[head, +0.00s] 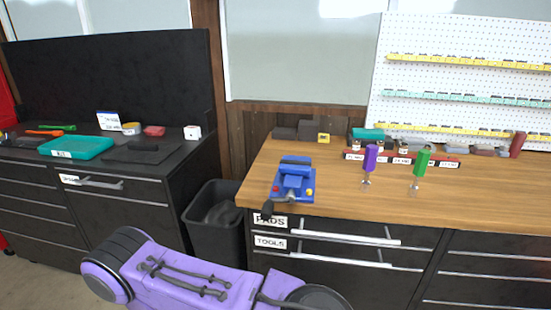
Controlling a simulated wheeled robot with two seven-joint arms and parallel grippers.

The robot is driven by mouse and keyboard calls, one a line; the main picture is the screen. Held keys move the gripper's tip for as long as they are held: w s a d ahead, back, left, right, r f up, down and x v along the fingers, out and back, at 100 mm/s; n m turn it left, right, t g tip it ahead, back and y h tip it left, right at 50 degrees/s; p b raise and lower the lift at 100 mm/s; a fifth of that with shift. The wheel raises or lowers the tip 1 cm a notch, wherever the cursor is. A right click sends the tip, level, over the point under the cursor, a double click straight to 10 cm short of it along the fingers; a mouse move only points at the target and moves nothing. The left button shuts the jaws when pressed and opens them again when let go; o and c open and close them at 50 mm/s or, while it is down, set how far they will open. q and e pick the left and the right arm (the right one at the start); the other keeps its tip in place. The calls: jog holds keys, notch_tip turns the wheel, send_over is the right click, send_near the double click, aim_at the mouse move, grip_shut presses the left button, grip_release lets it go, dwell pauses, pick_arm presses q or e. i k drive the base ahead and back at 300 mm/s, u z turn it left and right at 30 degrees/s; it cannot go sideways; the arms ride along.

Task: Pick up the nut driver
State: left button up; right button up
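One has a purple handle (370,157) and a short metal shaft. The other has a green handle (422,161) and a similar shaft, a little to the right. Their tips are too small to tell which one is the nut driver. Neither of my grippers is in view, and nothing is touching the two tools.
A blue vise (294,181) sits at the bench's left front. A labelled red rack (438,162) is behind the tools. Below are PADS and TOOLS drawers. A black bin (216,222) stands between the benches.

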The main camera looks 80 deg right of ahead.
aim_at(370, 158)
jog(key=u, duration=0.45)
jog(key=k, duration=2.05)
jog(key=z, duration=1.6)
